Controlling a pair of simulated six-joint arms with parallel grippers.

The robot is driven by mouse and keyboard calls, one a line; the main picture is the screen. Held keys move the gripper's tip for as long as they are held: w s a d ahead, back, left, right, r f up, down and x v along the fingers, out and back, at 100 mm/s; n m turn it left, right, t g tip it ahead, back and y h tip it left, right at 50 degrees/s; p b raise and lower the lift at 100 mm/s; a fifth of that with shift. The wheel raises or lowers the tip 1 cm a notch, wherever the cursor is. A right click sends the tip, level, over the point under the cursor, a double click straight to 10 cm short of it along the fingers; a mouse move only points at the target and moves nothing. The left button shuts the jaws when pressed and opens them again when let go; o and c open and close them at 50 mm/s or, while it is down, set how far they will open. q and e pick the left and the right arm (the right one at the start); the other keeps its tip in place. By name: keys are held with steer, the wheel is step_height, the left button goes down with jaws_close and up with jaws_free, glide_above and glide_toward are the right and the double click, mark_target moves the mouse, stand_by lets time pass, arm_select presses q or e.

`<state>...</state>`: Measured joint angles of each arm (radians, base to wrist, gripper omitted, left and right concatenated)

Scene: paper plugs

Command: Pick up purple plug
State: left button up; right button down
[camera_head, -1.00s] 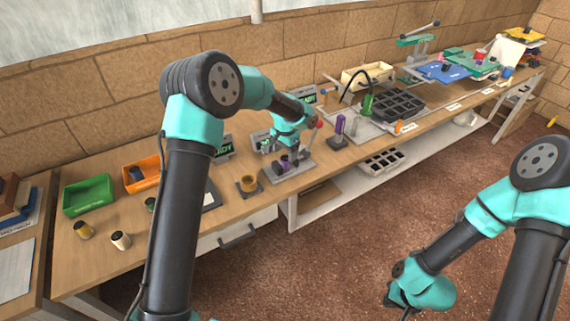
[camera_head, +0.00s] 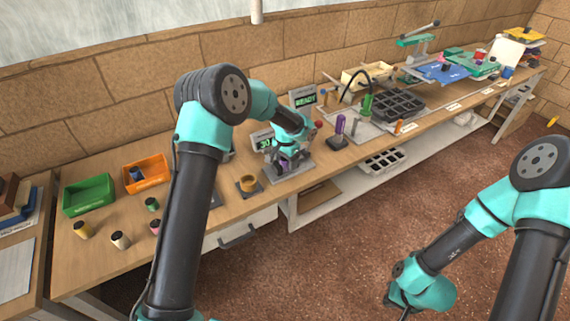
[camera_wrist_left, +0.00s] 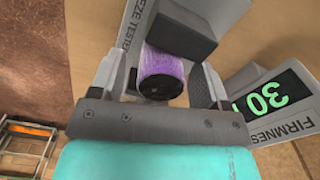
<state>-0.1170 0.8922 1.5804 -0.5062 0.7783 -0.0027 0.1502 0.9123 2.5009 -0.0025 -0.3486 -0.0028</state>
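A purple plug (camera_wrist_left: 162,72) with a dark end sits at the squeeze tester (camera_wrist_left: 135,22), against a dark grey block, in the left wrist view. My left gripper (camera_wrist_left: 157,78) has its fingers on either side of the plug, with gaps showing between. In the head view, my left gripper (camera_head: 288,163) is low over the tester base (camera_head: 298,172) and hides most of the plug. Another purple cylinder (camera_head: 340,124) stands upright on a dark base to the right. My right gripper (camera_head: 393,301) hangs empty off the table's front side; its fingers are too small to judge.
The firmness display (camera_wrist_left: 268,101) reads 30 beside the gripper. A green bin (camera_head: 88,196), an orange bin (camera_head: 147,173) and several small plugs are at the left. A black tray (camera_head: 392,105) stands further right.

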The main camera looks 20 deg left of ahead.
arm_select(q)
steer(key=c, duration=1)
steer(key=shift+r, duration=0.2)
step_height(320, 180, up, 10)
steer(key=shift+f, duration=0.15)
